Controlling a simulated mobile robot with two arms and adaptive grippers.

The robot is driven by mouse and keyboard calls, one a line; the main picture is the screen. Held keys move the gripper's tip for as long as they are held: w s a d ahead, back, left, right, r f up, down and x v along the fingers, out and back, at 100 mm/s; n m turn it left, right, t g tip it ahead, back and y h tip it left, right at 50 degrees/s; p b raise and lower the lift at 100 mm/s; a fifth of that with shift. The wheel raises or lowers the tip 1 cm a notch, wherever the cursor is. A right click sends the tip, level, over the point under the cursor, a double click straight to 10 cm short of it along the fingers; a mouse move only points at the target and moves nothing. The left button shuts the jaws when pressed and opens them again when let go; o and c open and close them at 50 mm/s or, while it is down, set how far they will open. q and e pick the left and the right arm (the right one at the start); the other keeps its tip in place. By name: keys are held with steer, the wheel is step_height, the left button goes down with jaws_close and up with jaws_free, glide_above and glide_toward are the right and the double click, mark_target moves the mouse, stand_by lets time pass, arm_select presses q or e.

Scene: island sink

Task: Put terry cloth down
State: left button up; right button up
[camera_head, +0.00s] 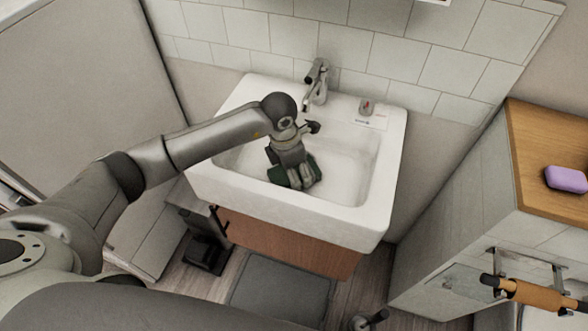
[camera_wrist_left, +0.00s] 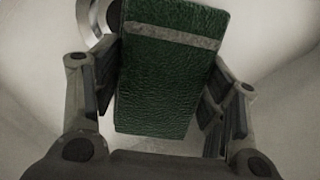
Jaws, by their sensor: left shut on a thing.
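The terry cloth (camera_wrist_left: 165,75) is dark green with a grey band near one end and looks like a folded block. In the left wrist view it lies between the two fingers of my left gripper (camera_wrist_left: 160,105), which is shut on it. In the head view my left gripper (camera_head: 296,176) points down into the white sink (camera_head: 345,218), and the green cloth (camera_head: 283,177) shows at its fingertips, partly hidden by them. I cannot tell whether the cloth touches the basin floor. My right gripper is not clearly in view.
A chrome faucet (camera_head: 317,82) stands at the sink's back, with a small red-marked item (camera_head: 367,107) on the rim to its right. A wooden counter (camera_head: 545,150) with a purple block (camera_head: 567,179) is at the right. The basin's right side is clear.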

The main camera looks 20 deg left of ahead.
arm_select(q)
steer(key=shift+f, duration=0.2)
steer(key=o, duration=1.1)
steer(key=shift+r, duration=0.1)
steer(key=shift+r, duration=0.45)
step_height(320, 180, up, 11)
steer(key=s+a+b, duration=0.1)
steer(key=shift+s+a+r, duration=0.15)
